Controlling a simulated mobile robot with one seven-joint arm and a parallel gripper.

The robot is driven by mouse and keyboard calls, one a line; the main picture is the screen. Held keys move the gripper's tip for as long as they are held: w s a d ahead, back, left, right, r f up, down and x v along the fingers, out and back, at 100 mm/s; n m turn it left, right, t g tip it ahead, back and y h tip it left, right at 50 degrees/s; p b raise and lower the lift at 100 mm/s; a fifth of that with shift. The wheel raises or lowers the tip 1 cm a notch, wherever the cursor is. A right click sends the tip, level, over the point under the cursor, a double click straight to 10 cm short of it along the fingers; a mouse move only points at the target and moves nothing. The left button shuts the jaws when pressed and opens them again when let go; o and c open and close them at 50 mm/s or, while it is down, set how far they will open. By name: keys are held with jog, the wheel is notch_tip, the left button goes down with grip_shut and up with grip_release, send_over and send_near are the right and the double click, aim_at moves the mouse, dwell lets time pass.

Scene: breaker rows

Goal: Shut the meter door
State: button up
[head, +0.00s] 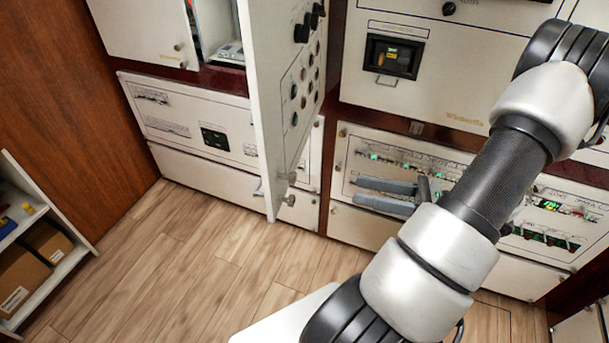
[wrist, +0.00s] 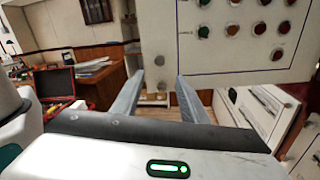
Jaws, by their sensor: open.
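A white cabinet door (head: 285,90), the one door I see standing open and so likely the meter door, swings out from the upper cabinet row. It carries black knobs and rows of coloured buttons. My gripper (head: 362,193) is open and empty, to the right of the door in the head view. The fingers also show in the wrist view (wrist: 160,78), apart from the door. I cannot make out a meter on it.
An open compartment (head: 215,28) shows left of the door. Lower panels with displays (head: 215,138) and green lights (head: 400,160) line the wall. A shelf with boxes (head: 35,245) stands at the left. The wooden floor (head: 190,240) in front is clear.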

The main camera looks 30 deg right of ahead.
aim_at(296, 177)
jog(key=x, duration=1.4)
jog(key=shift+p, duration=0.4)
jog(key=shift+f, duration=0.1)
grip_shut()
